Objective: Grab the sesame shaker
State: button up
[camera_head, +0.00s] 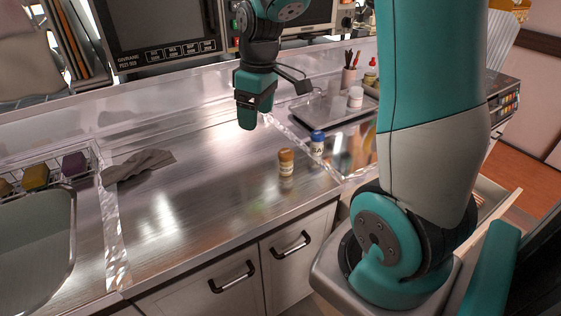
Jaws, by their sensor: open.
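Two small shakers stand upright on the steel counter (190,185). One is a tan-brown shaker (286,162) with an orange-brown cap, which looks like the sesame shaker, though its label is too small to read. The other is a blue-capped shaker (317,143) with a pale body and dark lettering, just behind and to the right. My gripper (248,118) hangs pointing down above the counter, left of and behind the shakers, apart from both. It is open and empty. The gap between its fingers is hard to see from this side.
A metal tray (318,112) with white cups lies behind the shakers. A grey cloth (140,165) lies at left beside the sink (35,240) and a wire rack of sponges (73,164). The counter left of the shakers is clear.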

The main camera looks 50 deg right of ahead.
send_over(286, 160)
jog(key=w+d, duration=0.1)
notch_tip(286, 160, down, 4)
jog(key=shift+m+g+h, duration=0.3)
jog(key=shift+h, duration=0.1)
notch_tip(286, 160, down, 11)
jog(key=shift+r, duration=0.15)
jog(key=shift+w+d+f+p, duration=0.15)
jog(key=shift+f+p, duration=0.2)
jog(key=shift+f, duration=1.1)
jog(key=shift+w+d+f+p, duration=0.15)
jog(key=shift+f+p, duration=0.2)
jog(key=shift+f, duration=1.05)
jog(key=shift+s, duration=0.1)
jog(key=c, duration=1)
